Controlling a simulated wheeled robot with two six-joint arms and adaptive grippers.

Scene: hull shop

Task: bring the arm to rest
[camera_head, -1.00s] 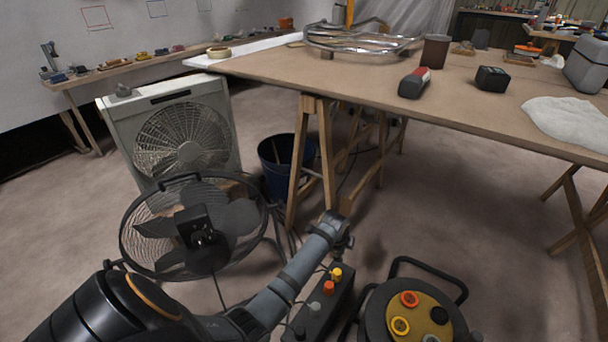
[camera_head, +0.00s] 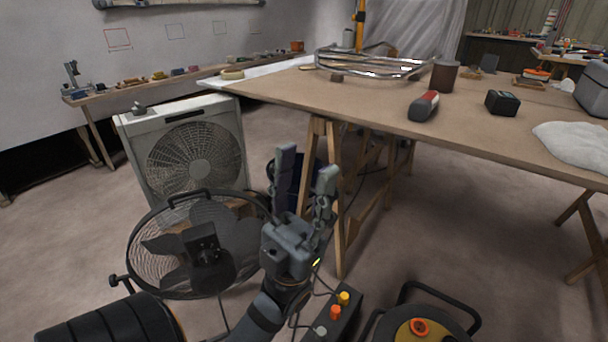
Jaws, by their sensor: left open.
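My left arm comes in from the bottom left. Its gripper (camera_head: 306,172) points up with its two fingers spread apart and nothing between them. It is in front of the dark blue bucket and near the trestle leg, over the floor, left of and below the table top. Its body covers part of the black fan's right edge in the picture. My right gripper is not in view.
A black round fan (camera_head: 203,243) stands left of my gripper, a white box fan (camera_head: 194,157) behind it. The wooden table (camera_head: 330,103) on trestles is ahead and right. A power strip (camera_head: 338,312) and a cable reel (camera_head: 440,322) lie low at right.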

